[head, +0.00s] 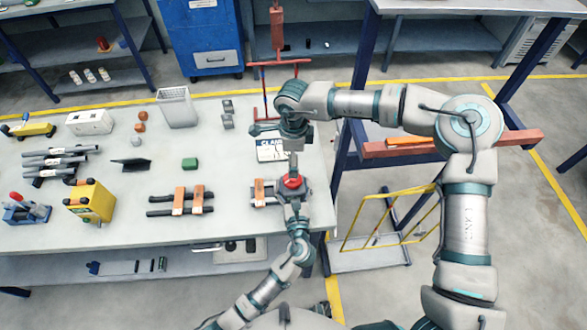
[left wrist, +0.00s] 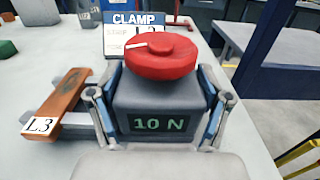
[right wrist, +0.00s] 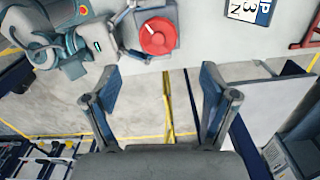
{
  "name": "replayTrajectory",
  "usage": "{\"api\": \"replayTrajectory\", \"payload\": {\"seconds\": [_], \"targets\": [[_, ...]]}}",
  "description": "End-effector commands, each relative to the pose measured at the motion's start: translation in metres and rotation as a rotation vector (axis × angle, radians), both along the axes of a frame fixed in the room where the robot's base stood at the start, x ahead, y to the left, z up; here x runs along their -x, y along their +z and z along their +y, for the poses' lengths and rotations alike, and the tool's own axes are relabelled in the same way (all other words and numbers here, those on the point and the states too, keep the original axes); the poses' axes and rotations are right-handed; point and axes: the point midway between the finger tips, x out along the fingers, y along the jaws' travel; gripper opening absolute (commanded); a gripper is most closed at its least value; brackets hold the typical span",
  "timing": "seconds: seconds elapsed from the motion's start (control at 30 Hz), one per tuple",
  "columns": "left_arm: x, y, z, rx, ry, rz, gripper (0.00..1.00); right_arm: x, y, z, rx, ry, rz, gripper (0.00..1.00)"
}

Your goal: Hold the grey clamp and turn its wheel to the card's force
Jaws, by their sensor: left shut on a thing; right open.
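The grey clamp (left wrist: 160,97) stands on the table between the fingers of my left gripper (left wrist: 158,118), which is shut on its body. Its display reads 10 N. The red wheel (left wrist: 160,55) sits on top, with a white mark pointing left in the left wrist view. The wheel also shows in the head view (head: 292,182). The white and blue card (head: 271,149), headed CLAMP, stands behind; its number is partly hidden by the wheel. My right gripper (right wrist: 158,88) is open and empty, apart from the wheel (right wrist: 159,36), near the table's right edge.
An orange-brown block labelled L3 (left wrist: 58,103) lies on dark bars left of the clamp. A red stand (head: 277,70) rises behind the card. More blocks on bars (head: 188,198) and a yellow box (head: 92,202) stand further left.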

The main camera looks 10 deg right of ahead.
Motion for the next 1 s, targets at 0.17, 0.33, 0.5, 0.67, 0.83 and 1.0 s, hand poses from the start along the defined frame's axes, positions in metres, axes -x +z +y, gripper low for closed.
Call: {"api": "replayTrajectory", "payload": {"seconds": [0.17,0.33,0.5,0.67,0.83,1.0], "targets": [[0.0,0.0,0.0,0.0,0.001,0.0,0.12,-0.001,0.026,0.0,-0.001,-0.001,-0.002,0.85],[0.0,0.0,0.0,0.0,0.001,0.0,0.12,-0.001,0.033,-0.001,0.0,-0.001,0.0,0.85],[0.0,0.0,0.0,0.0,0.001,-0.001,0.12,0.0,0.033,-0.001,0.0,0.0,0.0,0.85],[0.0,0.0,0.0,0.0,0.001,-0.001,0.12,0.001,0.032,0.002,-0.001,0.04,0.005,0.85],[0.0,0.0,0.0,0.0,0.001,-0.001,0.12,0.005,0.03,0.007,-0.001,0.25,0.014,0.85],[0.0,0.0,0.0,0.0,0.001,-0.001,0.12,0.003,0.033,0.005,-0.001,0.417,0.007,0.85]]}}
